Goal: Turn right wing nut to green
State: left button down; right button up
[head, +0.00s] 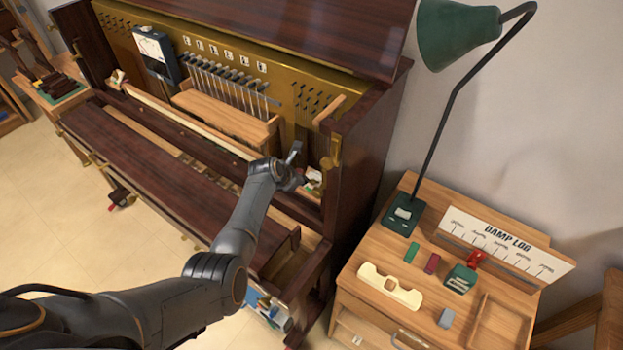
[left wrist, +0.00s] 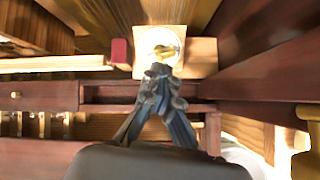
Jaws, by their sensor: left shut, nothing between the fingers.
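A brass wing nut (left wrist: 167,50) sits on a bright round dial on a pale square plate (left wrist: 190,68) in the left wrist view. The dial's colours are washed out there. In the head view a small dial with white, red and green (head: 314,180) shows at the piano's right end, partly behind my gripper. My left gripper (head: 294,160) is shut and empty beside it. In the left wrist view its fingertips (left wrist: 160,74) lie just below the wing nut in the picture; I cannot tell whether they touch it. My right gripper is not in view.
The open piano (head: 150,165) surrounds my left arm; its side wall (head: 370,130) stands close to the right. A brass fitting (head: 333,152) is near the gripper. A red block (left wrist: 119,52) is left of the plate. A wooden cabinet (head: 375,245) with a lamp (head: 455,35) stands right.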

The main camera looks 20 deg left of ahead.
pick_arm(q)
jog(key=n+p, duration=0.2)
jog(key=n, duration=0.1)
jog(key=shift+n, duration=0.3)
dwell(0.3)
jog(key=c, duration=1.2)
grip_release()
